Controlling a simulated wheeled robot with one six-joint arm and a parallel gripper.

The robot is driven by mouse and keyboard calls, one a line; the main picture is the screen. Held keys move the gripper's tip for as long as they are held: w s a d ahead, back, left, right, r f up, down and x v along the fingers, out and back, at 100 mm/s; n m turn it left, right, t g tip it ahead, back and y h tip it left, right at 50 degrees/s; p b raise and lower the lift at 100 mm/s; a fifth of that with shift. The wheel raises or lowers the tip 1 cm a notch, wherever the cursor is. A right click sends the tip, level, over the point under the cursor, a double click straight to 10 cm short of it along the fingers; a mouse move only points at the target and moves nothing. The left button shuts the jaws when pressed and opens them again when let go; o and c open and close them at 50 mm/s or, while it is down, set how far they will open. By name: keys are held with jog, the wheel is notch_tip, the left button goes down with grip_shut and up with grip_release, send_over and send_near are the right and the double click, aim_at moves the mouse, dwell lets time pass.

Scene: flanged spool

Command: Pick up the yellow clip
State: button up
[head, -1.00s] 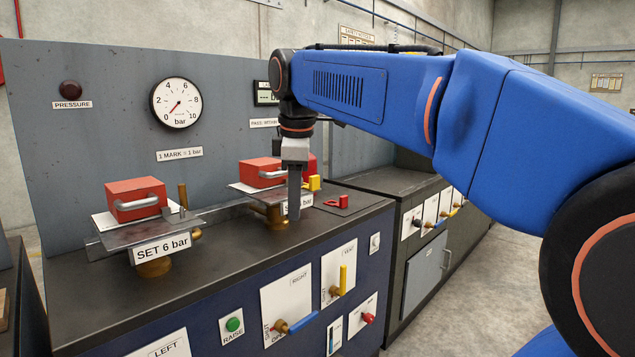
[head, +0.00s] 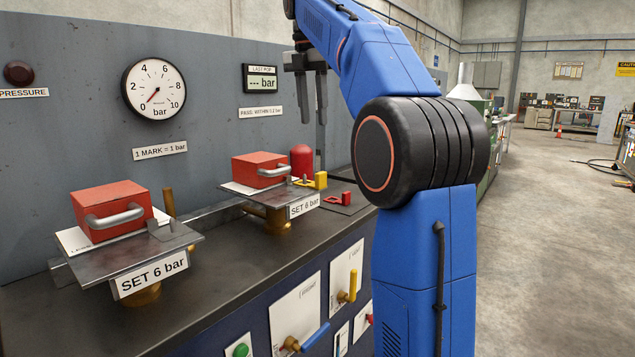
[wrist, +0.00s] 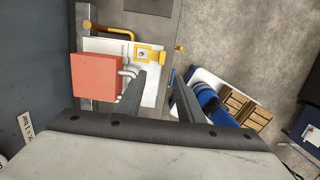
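The yellow clip (head: 320,180) sits at the right end of the far metal plate, beside the red block (head: 259,170). In the wrist view the yellow clip (wrist: 150,52) lies at the top of a white card, just beyond the fingertips. My gripper (head: 312,115) hangs above the far plate with its fingers pointing down. In the wrist view my gripper (wrist: 158,80) has its two fingers apart with nothing between them. It is not touching the clip.
The red block's silver handle (wrist: 129,73) is close to the left finger in the wrist view. A red cylinder (head: 302,160) stands behind the clip, and a small red part (head: 339,199) lies right of it. A nearer plate holds another red block (head: 112,211).

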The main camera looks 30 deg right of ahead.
send_near(321, 173)
jog(key=f, duration=0.5)
jog(key=shift+w+d, duration=0.2)
jog(key=shift+w, duration=0.2)
jog(key=shift+d+f, duration=0.2)
jog(key=shift+f, duration=0.65)
jog(key=shift+d+f, duration=0.15)
jog(key=shift+f, duration=0.75)
jog(key=shift+d+f, duration=0.2)
jog(key=shift+f, duration=0.65)
jog(key=shift+c, duration=0.3)
grip_shut()
